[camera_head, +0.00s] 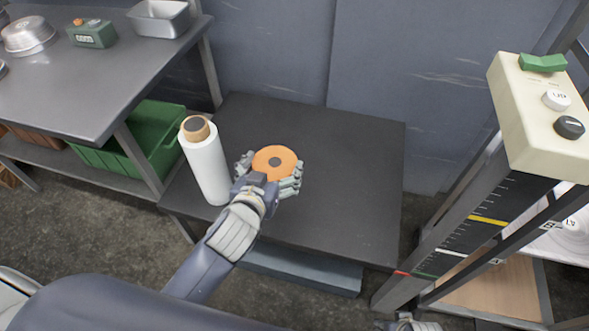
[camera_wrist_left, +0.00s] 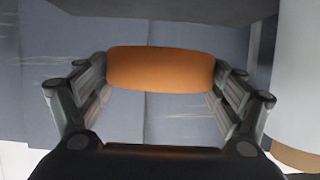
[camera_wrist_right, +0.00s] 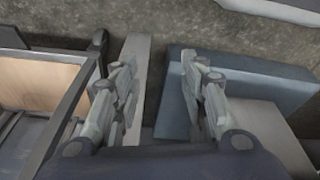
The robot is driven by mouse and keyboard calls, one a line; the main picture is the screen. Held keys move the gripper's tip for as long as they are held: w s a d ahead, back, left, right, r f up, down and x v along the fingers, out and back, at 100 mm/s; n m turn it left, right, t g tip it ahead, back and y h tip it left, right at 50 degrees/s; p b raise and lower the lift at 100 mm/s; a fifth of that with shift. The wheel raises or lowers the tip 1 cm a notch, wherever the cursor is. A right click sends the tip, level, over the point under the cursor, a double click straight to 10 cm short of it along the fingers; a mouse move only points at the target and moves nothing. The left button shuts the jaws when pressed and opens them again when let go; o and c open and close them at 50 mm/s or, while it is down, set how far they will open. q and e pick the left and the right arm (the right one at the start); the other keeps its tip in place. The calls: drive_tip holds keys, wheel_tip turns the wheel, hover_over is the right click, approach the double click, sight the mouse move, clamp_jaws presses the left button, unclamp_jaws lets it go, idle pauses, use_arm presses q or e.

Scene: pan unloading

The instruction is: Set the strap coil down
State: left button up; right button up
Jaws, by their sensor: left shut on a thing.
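In the left wrist view, which looks upside down, the coil (camera_wrist_left: 160,69) lies level between the fingertips. My right gripper (camera_wrist_right: 158,85) is open and empty in the right wrist view, low beside the table.
A white roll (camera_head: 205,165) with a brown core stands close left of my left gripper. The table's right half is clear. A shelf with pans (camera_head: 160,17) and a green crate (camera_head: 150,150) stands left. A beige control box (camera_head: 535,110) on a post stands right.

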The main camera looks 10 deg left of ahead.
use_arm(q)
wheel_tip(320, 180, down, 6)
drive_tip(key=w+d+b, duration=0.2)
drive_tip(key=b, duration=0.4)
hover_over(285, 206)
wheel_tip(285, 206, down, 6)
drive_tip(key=shift+f, duration=0.15)
drive_tip(key=shift+f+b, duration=0.35)
drive_tip(key=shift+f, duration=0.3)
wheel_tip(285, 206, down, 3)
drive_tip(key=shift+f+b, duration=0.1)
drive_tip(key=shift+b, duration=0.55)
use_arm(e)
wheel_tip(285, 206, up, 11)
drive_tip(key=w+t, duration=0.2)
drive_tip(key=shift+a, duration=0.2)
drive_tip(key=shift+w, duration=0.1)
